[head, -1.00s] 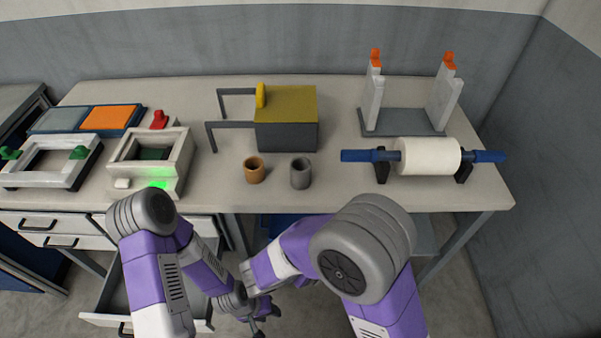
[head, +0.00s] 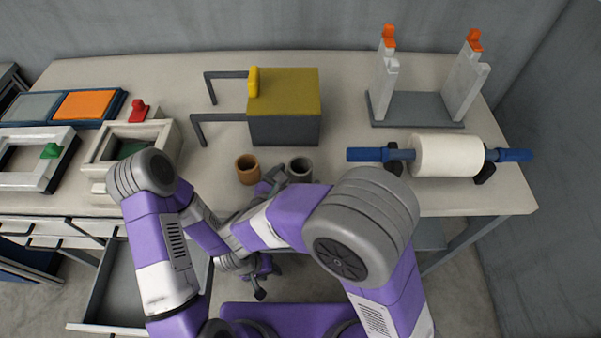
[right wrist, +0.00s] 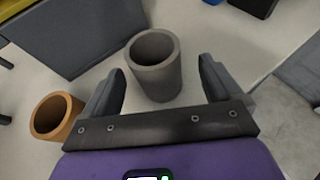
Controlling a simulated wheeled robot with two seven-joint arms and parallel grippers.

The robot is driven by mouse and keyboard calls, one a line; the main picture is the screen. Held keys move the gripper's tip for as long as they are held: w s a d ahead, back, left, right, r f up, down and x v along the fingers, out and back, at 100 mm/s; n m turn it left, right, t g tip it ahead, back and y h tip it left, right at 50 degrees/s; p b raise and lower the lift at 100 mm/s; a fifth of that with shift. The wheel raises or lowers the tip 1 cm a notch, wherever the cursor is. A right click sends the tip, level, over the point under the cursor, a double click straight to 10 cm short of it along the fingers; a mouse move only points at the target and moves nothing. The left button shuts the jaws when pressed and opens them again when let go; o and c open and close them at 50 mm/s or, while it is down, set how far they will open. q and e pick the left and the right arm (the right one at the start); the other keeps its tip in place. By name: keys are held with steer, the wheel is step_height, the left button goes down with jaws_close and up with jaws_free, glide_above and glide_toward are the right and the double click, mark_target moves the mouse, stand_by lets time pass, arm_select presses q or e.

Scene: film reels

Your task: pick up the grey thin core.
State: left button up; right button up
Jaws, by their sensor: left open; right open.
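The grey core (head: 300,169), a short upright tube, stands on the table near its front edge. In the right wrist view the grey core (right wrist: 155,68) is ahead of my right gripper (right wrist: 162,82), in line with the gap between its two spread fingers. My right gripper (head: 273,180) is open and empty, beside the grey core in the head view, partly hidden by my arm. My left gripper (head: 259,286) is open, low in front of the table, and holds nothing that I can see.
A brown core (head: 247,169) stands just left of the grey one; it also shows in the right wrist view (right wrist: 56,116). Behind them is a yellow-topped box (head: 284,108) with arms. At right, a white roll (head: 446,156) lies on a blue-ended rod. A drawer (head: 110,285) is open.

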mark_target(305, 167)
steer(key=b+x, duration=0.1)
steer(key=x, duration=0.3)
steer(key=shift+w+a+r, duration=0.1)
steer(key=shift+w, duration=0.15)
steer(key=c, duration=1)
steer(key=shift+r, duration=0.15)
